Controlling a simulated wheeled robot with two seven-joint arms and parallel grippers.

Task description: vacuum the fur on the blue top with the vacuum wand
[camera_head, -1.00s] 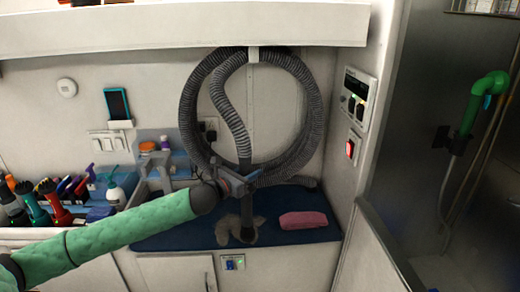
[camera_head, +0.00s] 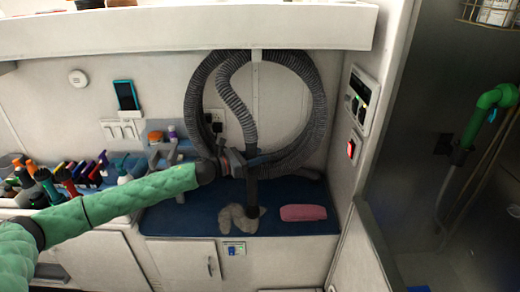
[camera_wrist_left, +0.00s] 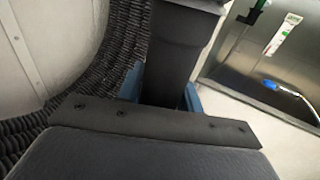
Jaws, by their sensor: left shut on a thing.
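The blue top (camera_head: 190,222) is the counter surface against the back wall. A tuft of grey-beige fur (camera_head: 235,218) lies on it near the front. My left gripper (camera_head: 238,163) is shut on the wand's upper part. My right gripper is not in view.
A folded pink cloth (camera_head: 303,212) lies on the top, right of the fur. Bottles and brushes (camera_head: 70,178) stand at the left. An orange-capped tub (camera_head: 155,137) sits on a shelf. A wall panel (camera_head: 357,95) and a partition bound the right side.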

